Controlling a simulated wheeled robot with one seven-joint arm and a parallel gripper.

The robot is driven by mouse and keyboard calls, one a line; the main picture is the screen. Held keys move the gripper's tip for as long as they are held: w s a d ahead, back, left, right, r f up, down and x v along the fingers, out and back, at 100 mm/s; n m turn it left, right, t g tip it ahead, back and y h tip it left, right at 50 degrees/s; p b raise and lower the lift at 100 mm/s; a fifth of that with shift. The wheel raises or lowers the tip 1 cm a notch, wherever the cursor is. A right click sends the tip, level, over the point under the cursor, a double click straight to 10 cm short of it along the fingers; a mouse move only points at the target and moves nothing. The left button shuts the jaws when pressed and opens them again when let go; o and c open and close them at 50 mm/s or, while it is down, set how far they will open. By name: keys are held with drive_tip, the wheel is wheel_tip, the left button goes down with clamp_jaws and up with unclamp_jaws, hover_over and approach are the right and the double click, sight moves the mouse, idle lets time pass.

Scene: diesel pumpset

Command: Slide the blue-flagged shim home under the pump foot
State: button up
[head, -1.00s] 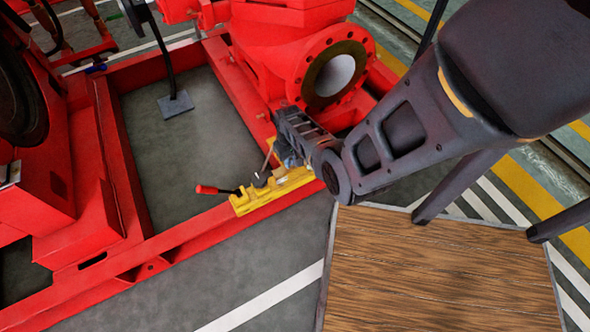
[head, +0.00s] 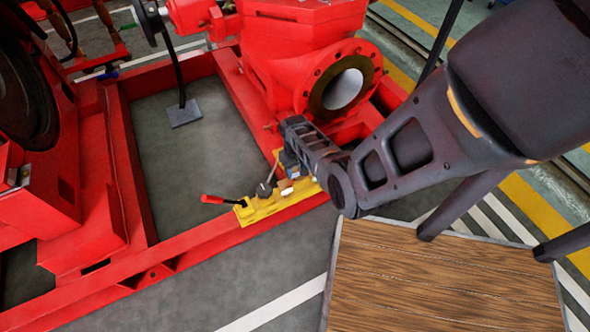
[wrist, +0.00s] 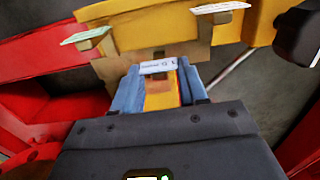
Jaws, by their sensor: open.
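A pale, bluish-white tag with small print (wrist: 158,66) stands just beyond my fingertips in the wrist view. It looks like the shim's flag, though its blue is faint; the shim plate itself is mostly hidden. My gripper (wrist: 160,88) is open, its two blue fingers either side of a yellow-orange strip, with no grip visible. In the head view my gripper (head: 288,166) points down at the yellow fixture (head: 265,206) on the red frame, beside the red pump (head: 310,65). A small white piece (head: 287,191) shows by the fingers. The pump foot's gap cannot be made out.
A red-tipped lever (head: 222,200) sticks out left. The red base frame (head: 190,236) runs below; a wooden platform (head: 440,280) lies at front right.

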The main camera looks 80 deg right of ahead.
wheel_tip(320, 180, up, 7)
drive_tip(key=p, duration=0.3)
drive_tip(key=shift+f, duration=0.1)
idle(0.4)
drive_tip(key=s+a+n+t+h, duration=0.2)
drive_tip(key=a+n+t+h, duration=0.1)
drive_tip(key=a, duration=1)
drive_tip(key=s+a+r+n+t, duration=0.2)
drive_tip(key=s+a+r+t, duration=0.1)
drive_tip(key=a+r, duration=0.4)
drive_tip(key=s+a+r+n+t, duration=0.2)
drive_tip(key=s+a+r+t, duration=0.1)
drive_tip(key=a+r, duration=0.45)
drive_tip(key=s+a+r+n+t+y, duration=0.1)
drive_tip(key=s+a+r+t, duration=0.15)
drive_tip(key=r, duration=0.65)
drive_tip(key=s+a+r+n+t+y, duration=0.1)
drive_tip(key=a+r+t, duration=0.15)
drive_tip(key=r, duration=0.55)
drive_tip(key=s+a+r+n+t+y, duration=0.1)
drive_tip(key=a+r, duration=0.2)
drive_tip(key=r, duration=0.6)
wheel_tip(320, 180, up, 19)
drive_tip(key=p, duration=1.9)
drive_tip(key=shift+s+d, duration=0.15)
drive_tip(key=shift+s, duration=0.05)
